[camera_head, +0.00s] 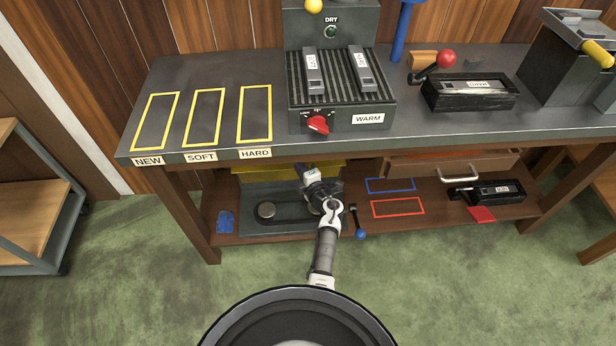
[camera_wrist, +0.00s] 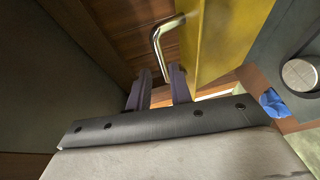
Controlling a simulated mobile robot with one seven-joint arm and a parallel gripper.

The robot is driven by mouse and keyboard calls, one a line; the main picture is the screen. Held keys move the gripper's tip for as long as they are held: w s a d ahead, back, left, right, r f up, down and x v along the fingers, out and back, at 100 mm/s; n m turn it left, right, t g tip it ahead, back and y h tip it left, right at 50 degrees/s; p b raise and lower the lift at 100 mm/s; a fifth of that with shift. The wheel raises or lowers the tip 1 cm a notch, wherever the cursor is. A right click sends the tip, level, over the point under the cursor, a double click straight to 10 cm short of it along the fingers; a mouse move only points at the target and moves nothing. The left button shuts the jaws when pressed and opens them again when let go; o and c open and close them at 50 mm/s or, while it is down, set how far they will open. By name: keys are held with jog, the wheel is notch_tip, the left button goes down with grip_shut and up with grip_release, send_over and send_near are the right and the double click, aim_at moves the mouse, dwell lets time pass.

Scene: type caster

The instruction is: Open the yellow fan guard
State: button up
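The yellow fan guard (camera_head: 262,174) shows as a yellow strip under the bench's front edge, above the lower shelf; the bench top hides its upper part. In the wrist view the guard (camera_wrist: 228,38) is a large yellow panel at the upper right, with a bent metal handle (camera_wrist: 157,40) on its left side. My gripper (camera_wrist: 160,77) is open, its two dark fingers apart. The handle's lower end reaches close to the gap between the fingertips; I cannot tell whether they touch. In the head view my gripper (camera_head: 308,175) is in front of the guard, its fingers hard to make out.
A grey unit with a round pulley (camera_head: 266,210) sits on the lower shelf beside a blue object (camera_head: 226,222). A lever with a blue knob (camera_head: 360,234) is right of my arm. A drawer with a metal handle (camera_head: 459,178) hangs under the bench. The bench edge is above my gripper.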

jog(key=v, duration=0.7)
jog(key=shift+s, duration=0.2)
